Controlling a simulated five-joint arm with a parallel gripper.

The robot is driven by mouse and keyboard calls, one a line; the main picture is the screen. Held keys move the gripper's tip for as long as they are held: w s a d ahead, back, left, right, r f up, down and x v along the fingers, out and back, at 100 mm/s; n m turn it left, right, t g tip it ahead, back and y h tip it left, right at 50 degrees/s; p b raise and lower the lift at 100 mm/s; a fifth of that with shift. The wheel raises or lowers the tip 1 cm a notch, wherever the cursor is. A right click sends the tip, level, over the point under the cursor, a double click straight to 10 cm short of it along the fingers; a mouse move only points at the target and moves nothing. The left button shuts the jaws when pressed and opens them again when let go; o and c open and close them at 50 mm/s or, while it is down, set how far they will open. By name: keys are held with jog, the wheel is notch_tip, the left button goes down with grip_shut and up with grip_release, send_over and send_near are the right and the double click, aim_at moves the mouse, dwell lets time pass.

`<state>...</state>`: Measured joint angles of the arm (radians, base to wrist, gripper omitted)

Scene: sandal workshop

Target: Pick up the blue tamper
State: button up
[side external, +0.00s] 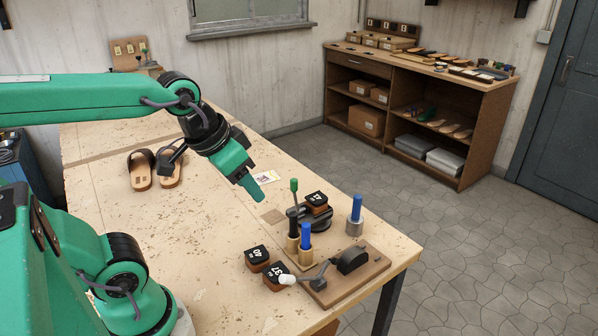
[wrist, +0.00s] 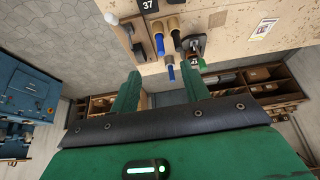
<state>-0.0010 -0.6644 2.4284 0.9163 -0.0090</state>
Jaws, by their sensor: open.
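Two blue-handled tools stand upright near the table's right corner. One blue-handled tool (side external: 356,211) has a grey metal base and stands apart on the right; the other blue-handled tool (side external: 305,236) has a tan cylindrical base and stands beside a green-handled tool (side external: 294,187). I cannot tell which is the blue tamper. Blue handles also show in the wrist view (wrist: 160,45), but I cannot match them surely. My gripper (side external: 252,188) is open and empty, above the table and left of these tools. Its green fingers (wrist: 162,95) are apart in the wrist view.
A wooden board (side external: 345,280) with a black fixture and white-knobbed lever stands in front of the tools. Numbered blocks (side external: 257,254) lie beside it. A black stand (side external: 316,221) is behind. Sandals (side external: 141,171) lie farther left. The left-middle tabletop (side external: 190,230) is clear.

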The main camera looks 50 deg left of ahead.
jog(key=w+r+g, duration=0.1)
jog(key=w+r, duration=0.1)
jog(key=w, duration=0.5)
jog(key=n+g, duration=0.2)
jog(key=g, duration=0.2)
send_over(358, 196)
jog(key=f, duration=1.3)
jog(key=shift+s+f, duration=0.1)
jog(key=shift+s, duration=0.3)
jog(key=shift+w+f, duration=0.35)
jog(key=shift+f, duration=0.15)
jog(key=shift+f, duration=0.1)
jog(key=shift+f, duration=3.8)
